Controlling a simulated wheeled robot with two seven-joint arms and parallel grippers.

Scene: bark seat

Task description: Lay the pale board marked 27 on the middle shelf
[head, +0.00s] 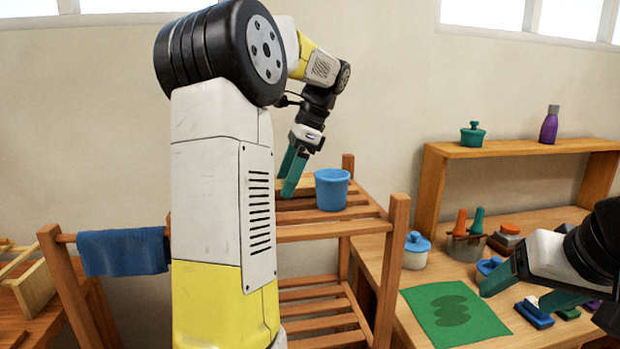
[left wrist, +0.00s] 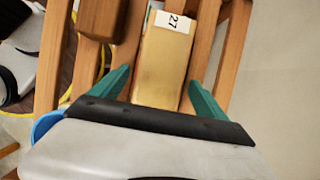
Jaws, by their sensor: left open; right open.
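The pale board (left wrist: 162,70) with a white label reading 27 lies on wooden slats in the left wrist view. My left gripper (left wrist: 160,85) is open, with one teal finger on each side of the board; I cannot tell whether they touch it. In the head view my left gripper (head: 293,172) points down over the top shelf (head: 335,229) of a wooden rack. My left arm hides part of the rack, and the board is not clear there. A slatted shelf (head: 318,322) below, apparently the middle one, looks bare where visible. My right gripper (head: 528,290) is open over the bench at right.
A blue bucket (head: 331,192) stands on the top shelf beside my left gripper. A blue cloth (head: 123,252) hangs over the rack's left rail. The right bench holds a green mat (head: 453,314), a lidded pot (head: 416,252) and several small items. Rack posts flank the shelves.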

